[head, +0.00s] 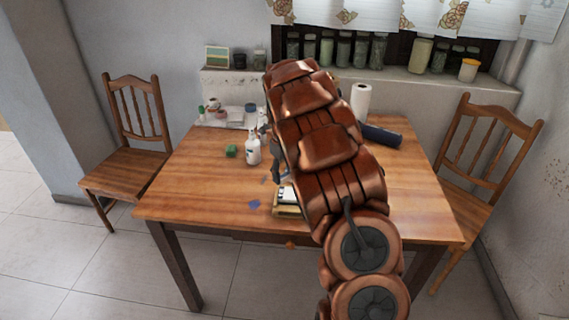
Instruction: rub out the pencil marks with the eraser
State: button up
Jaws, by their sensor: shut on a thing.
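My gripper (279,177) shows only in part as dark pieces at the left edge of my copper-coloured arm. It is low over the table, just above a small stack with a white top and tan edge (287,211). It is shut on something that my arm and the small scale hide. I cannot make out the eraser or any pencil marks; the arm covers much of the middle of the table.
The wooden table (190,195) holds a white bottle (253,151), a green block (231,151), a blue piece (254,204), a dark roll (381,136) and a paper roll (361,101). Chairs (130,150) stand at both sides. The table's front left is clear.

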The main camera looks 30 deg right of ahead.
jog(key=shift+r+p, duration=0.45)
jog(key=shift+r, duration=0.95)
